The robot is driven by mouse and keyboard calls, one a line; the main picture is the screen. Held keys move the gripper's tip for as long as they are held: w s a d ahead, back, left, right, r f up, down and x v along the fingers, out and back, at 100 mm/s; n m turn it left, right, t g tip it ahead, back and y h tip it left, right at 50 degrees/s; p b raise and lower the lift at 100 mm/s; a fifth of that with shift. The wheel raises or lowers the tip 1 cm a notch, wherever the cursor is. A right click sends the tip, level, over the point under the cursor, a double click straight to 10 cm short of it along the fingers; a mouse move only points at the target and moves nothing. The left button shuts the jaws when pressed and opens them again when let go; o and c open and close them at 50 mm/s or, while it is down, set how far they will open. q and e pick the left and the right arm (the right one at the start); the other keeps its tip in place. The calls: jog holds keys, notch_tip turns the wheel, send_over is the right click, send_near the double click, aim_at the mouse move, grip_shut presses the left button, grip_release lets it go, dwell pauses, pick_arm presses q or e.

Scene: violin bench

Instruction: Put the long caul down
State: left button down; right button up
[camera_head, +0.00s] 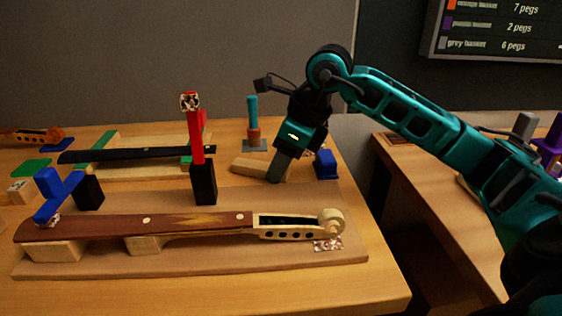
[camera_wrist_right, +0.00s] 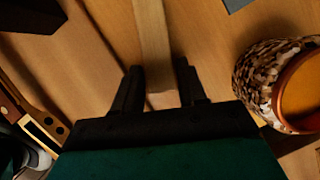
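The long caul, a pale wooden bar (camera_head: 258,167), lies on the bench behind the violin neck. In the right wrist view the bar (camera_wrist_right: 153,45) runs away from me, its near end between my fingers. My right gripper (camera_head: 278,172) points down over the bar's right end in the head view. Its two fingers (camera_wrist_right: 162,88) stand on either side of the bar, with a small gap at least on the right, so it looks open. The finger tips are partly hidden in the head view. My left gripper is not in view.
A violin neck (camera_head: 190,225) rests on blocks in front, with a red-and-black clamp (camera_head: 203,180) upright behind it. A blue block (camera_head: 326,164) stands just right of my gripper. A teal-handled tool (camera_head: 252,110) stands behind. A speckled round container (camera_wrist_right: 268,75) is close in the wrist view.

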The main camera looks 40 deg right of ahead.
jog(key=shift+r, duration=0.1)
jog(key=shift+r, duration=0.3)
jog(key=p+v, duration=0.3)
jog(key=v, duration=0.8)
jog(key=shift+r, duration=0.3)
jog(key=shift+s, duration=0.2)
